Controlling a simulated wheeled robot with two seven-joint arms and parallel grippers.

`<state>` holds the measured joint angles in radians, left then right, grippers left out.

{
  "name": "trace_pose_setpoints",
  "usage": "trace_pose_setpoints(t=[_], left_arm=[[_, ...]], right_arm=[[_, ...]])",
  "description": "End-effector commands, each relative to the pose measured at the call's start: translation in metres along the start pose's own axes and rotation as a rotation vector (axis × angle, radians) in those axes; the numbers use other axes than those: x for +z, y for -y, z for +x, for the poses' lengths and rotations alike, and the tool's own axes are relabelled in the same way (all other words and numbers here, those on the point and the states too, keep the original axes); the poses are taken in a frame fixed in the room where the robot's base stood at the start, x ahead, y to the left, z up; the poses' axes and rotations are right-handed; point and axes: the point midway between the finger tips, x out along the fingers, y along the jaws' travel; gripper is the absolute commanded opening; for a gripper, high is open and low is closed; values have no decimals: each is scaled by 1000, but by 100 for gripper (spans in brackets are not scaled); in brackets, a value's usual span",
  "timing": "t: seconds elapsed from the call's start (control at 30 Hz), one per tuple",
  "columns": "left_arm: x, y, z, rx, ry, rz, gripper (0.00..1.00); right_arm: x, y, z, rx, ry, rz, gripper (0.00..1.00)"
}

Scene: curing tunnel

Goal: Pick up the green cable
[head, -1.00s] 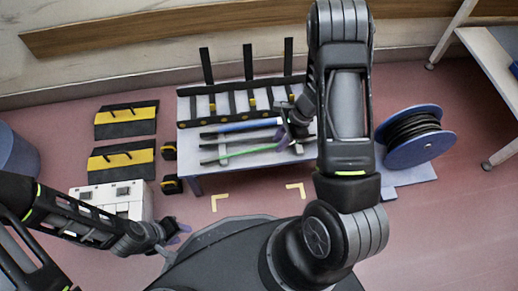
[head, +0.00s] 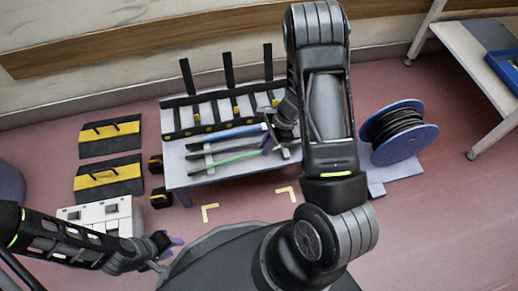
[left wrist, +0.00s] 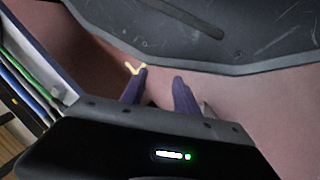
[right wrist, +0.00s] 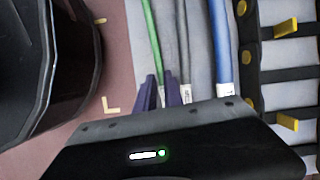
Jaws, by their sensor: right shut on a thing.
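The green cable (head: 235,158) lies along the front of the low table, in front of a dark cable and the blue cable (head: 235,133). My right gripper (head: 268,145) is at its right end. In the right wrist view the green cable (right wrist: 151,35) runs down between the two purple fingertips (right wrist: 161,92), which are close together on it. My left gripper (head: 174,243) is away from the table at lower left. In the left wrist view its fingers (left wrist: 160,88) stand apart with nothing between them.
A black rack (head: 225,108) with upright posts stands at the back of the table (head: 178,175). A blue-flanged cable reel (head: 408,148) is at right. Black-yellow panels (head: 108,178) and a white box (head: 95,215) are at left. Yellow corner marks (head: 209,212) lie on open floor.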

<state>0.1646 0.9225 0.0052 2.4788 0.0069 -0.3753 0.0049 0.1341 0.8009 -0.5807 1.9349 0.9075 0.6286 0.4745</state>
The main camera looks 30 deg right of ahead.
Motion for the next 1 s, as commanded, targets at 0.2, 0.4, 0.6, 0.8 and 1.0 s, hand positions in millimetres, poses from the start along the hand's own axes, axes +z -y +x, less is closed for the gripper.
trace_pose_setpoints(t=[0.2, 0.4, 0.6, 0.8, 1.0], left_arm=[[2, -6, -20, 0, 9, 1, 36], [6, -15, -37, 5, 20, 7, 36], [8, -20, -43, 8, 27, 11, 36], [9, -20, -42, 9, 28, 12, 36], [9, -20, -42, 9, 28, 11, 36]], right_arm=[[15, 1, -34, -3, 1, -2, 0], [30, 1, -70, -2, 1, -2, 0], [37, 0, -88, 1, 1, 0, 0], [37, 0, -88, 2, 1, -1, 0], [37, 0, -88, 1, 0, 0, 0]])
